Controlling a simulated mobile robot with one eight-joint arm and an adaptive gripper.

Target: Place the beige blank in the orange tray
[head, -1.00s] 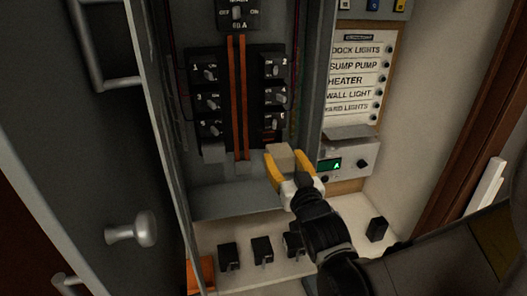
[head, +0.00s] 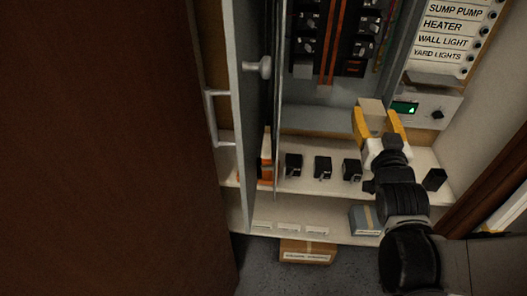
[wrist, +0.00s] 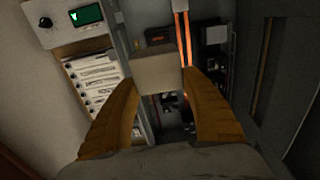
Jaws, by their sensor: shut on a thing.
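The beige blank (head: 371,111) is a small pale block between the yellow fingers of my gripper (head: 377,119). The gripper is shut on it and holds it up in front of the panel's lower right side, above the shelf. The wrist view also shows the blank (wrist: 158,68) between both fingertips (wrist: 160,85). The orange tray (head: 266,172) stands at the left end of the white shelf, well left of and below my gripper. Its inside is mostly hidden by the open cabinet door.
Several black breakers (head: 323,167) stand along the shelf (head: 300,186) between tray and gripper. The open grey door (head: 258,110) with a knob stands at the left. A meter with a green display (head: 404,108) is right of the blank. Boxes (head: 307,252) lie below.

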